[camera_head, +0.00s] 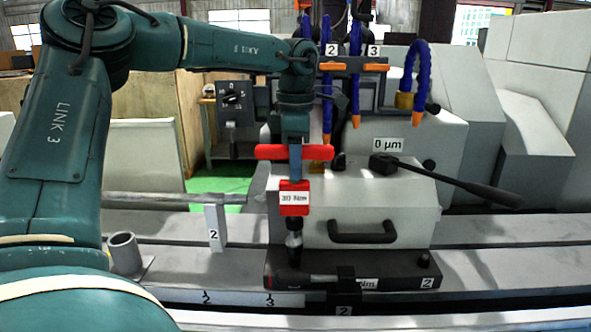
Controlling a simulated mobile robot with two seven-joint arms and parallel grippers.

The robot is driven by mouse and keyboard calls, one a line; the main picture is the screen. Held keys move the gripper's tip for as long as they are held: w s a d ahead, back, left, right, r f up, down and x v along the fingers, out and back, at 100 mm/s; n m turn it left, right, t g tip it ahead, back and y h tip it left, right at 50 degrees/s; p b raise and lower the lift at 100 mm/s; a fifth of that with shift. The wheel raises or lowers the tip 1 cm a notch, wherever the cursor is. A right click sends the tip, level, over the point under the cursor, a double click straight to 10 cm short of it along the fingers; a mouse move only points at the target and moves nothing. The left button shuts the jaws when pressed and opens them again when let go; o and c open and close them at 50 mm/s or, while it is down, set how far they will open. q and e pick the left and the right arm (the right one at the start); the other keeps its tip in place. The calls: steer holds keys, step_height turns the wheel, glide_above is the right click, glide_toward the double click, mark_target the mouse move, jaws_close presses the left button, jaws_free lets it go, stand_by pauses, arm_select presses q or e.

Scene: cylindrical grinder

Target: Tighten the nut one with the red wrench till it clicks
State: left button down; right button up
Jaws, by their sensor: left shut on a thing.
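The red wrench (294,197) stands upright, with a red crossbar at its top and a labelled red block on its shaft. My left gripper (293,142) comes down from above and is shut on the wrench at its crossbar. The wrench's dark lower end (295,255) reaches down to the left part of the black base plate (390,277). Nut one cannot be made out; the wrench end covers that spot. I cannot tell whether the wrench is seated on a nut. My right gripper is not in view.
A grey machine block with a black handle (362,238) stands right behind the wrench. A black lever (450,182) sticks out to the right. Blue hoses (355,75) hang close to my arm. A grey cup holder (125,253) and a plate marked 2 (214,230) stand left.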

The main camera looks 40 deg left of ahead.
arm_select(q)
steer(key=shift+r, duration=0.55)
